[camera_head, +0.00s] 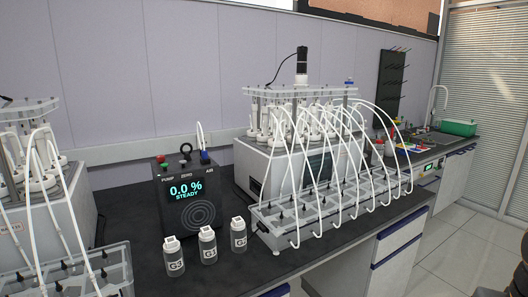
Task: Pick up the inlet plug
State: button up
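A black analyzer box (188,192) stands on the dark bench, its screen reading 0.0 % STEADY. My gripper is not in view.
Capped bottles marked G3 (174,262), G1 (208,249) and G2 (239,238) stand in front of the box. A reactor unit (290,160) with white tubes arching to a clear tray (330,212) is right; another unit (75,205) is left.

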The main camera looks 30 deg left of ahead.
aim_at(204, 153)
jog(key=z, duration=0.1)
jog(key=i, duration=1.3)
jog(key=u, duration=0.7)
